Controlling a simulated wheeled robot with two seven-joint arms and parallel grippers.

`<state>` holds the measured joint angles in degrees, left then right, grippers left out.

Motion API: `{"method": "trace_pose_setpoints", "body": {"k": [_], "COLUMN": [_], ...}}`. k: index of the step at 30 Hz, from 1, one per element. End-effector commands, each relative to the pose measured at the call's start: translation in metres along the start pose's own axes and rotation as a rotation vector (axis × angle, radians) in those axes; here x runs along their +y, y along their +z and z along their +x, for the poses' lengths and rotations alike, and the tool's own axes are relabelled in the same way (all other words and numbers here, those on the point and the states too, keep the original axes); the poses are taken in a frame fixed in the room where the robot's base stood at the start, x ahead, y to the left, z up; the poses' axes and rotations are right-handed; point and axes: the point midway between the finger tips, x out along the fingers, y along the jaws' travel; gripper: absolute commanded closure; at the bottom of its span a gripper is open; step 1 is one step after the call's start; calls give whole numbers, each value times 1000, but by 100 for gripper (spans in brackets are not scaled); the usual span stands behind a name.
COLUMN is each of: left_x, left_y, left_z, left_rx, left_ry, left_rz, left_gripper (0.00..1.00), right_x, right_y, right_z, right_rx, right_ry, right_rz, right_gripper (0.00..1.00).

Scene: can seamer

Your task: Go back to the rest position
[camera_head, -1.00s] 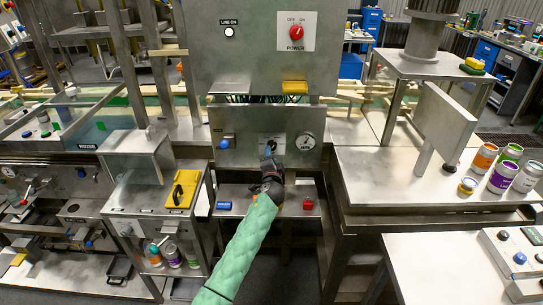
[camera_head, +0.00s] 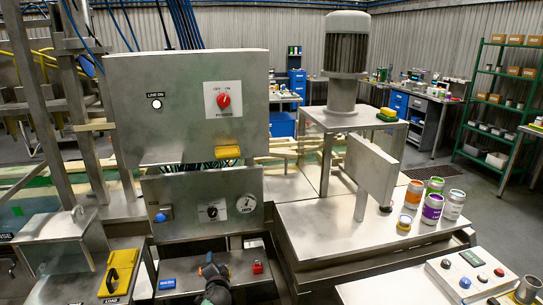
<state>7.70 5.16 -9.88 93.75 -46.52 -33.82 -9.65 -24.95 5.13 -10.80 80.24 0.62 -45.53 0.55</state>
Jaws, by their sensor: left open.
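My left gripper (camera_head: 211,264) is low in the head view, at the bottom left of centre. It is dark, points up and away from me, and is open with nothing seen between its fingers. It shows in front of a small steel shelf with a blue button (camera_head: 167,284) on its left and a red button (camera_head: 257,267) on its right. It stands below the panel with a black knob (camera_head: 212,211) and a gauge (camera_head: 245,204), apart from both. Most of the left arm is below the picture. My right gripper is not in view.
A steel cabinet with a red power switch (camera_head: 223,100) rises behind the panel. Several cans, among them a purple one (camera_head: 432,208), stand on the steel table (camera_head: 330,225) at right. A button box (camera_head: 472,272) is at bottom right.

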Motion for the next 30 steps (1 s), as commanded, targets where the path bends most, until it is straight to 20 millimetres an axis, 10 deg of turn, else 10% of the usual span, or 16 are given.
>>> {"method": "trace_pose_setpoints", "body": {"k": [14,30], "left_x": [230,421], "left_y": [157,312], "left_z": [-114,-337], "left_rx": [-259,-646], "left_ry": [420,807], "left_rz": [-228,-474], "left_gripper": [47,47], "right_x": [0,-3], "right_y": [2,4], "right_z": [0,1], "right_rx": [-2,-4], "right_ry": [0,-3], "right_rz": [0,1], "right_gripper": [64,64]}}
